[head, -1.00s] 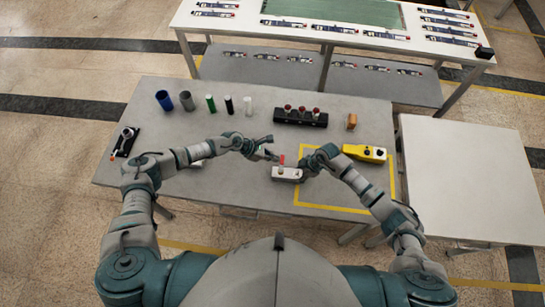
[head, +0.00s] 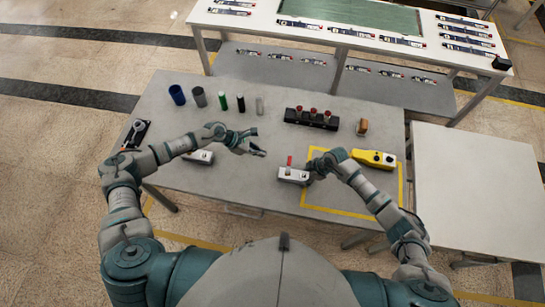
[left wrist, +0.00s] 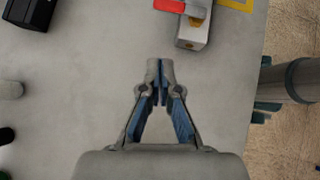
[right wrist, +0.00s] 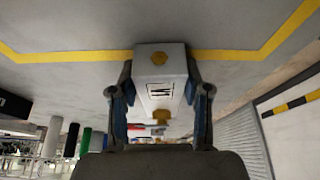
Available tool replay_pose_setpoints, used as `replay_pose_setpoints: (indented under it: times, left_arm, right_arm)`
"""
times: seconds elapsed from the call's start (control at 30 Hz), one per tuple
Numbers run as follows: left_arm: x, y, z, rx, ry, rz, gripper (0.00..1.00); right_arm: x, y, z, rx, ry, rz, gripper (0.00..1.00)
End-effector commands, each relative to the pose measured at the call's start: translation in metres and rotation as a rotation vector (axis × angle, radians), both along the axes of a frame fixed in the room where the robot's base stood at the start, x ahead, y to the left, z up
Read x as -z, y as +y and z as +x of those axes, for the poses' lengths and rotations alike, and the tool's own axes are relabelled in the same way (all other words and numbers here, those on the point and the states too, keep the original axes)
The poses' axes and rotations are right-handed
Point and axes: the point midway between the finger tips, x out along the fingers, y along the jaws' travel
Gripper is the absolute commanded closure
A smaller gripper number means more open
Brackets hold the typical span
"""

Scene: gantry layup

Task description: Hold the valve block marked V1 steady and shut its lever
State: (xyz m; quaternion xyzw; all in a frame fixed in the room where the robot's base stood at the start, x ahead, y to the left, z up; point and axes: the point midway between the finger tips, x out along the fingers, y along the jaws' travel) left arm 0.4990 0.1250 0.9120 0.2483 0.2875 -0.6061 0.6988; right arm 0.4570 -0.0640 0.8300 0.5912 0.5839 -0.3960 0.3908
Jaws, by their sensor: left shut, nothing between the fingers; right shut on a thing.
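The pale valve block (head: 293,176) is near the table's front edge, at the left side of the yellow outline. Its red lever (head: 289,160) points away from me, across the block's length. The lever also shows at the top of the left wrist view (left wrist: 181,7). My right gripper (head: 311,174) is shut on the block from the right; in the right wrist view the block (right wrist: 160,72) sits between the fingers, with an upside-down mark that looks like V1. My left gripper (head: 263,152) is shut and empty, left of the lever and apart from it.
A second pale block (head: 203,157) lies left, partly behind my left arm. Several cylinders (head: 198,97) line the back left. The table's middle is clear.

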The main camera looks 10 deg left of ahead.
Motion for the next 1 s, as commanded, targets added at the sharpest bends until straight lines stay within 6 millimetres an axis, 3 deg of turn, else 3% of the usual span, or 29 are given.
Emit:
replay_pose_setpoints:
  times: [0.2,0.57,0.6,0.7,1.0]
  left_arm:
    - [-0.025,0.025,0.001,-0.001,0.0,0.0,1.0]
    - [-0.031,0.03,0.001,-0.001,0.0,0.0,1.0]
    - [-0.031,0.03,0.001,-0.001,0.0,0.0,1.0]
    - [-0.031,0.03,0.001,-0.001,-0.001,0.0,1.0]
    - [-0.031,0.03,0.001,-0.001,0.0,0.0,1.0]
  right_arm:
    - [0.0,0.0,0.0,0.0,-0.001,0.001,1.0]
    - [0.0,-0.001,0.001,0.0,-0.001,0.0,1.0]
    - [0.0,-0.001,0.0,0.0,-0.001,0.0,0.48]
    - [0.0,-0.001,0.0,0.0,-0.001,0.0,0.23]
    - [0.0,0.0,0.0,0.0,-0.001,0.0,0.23]
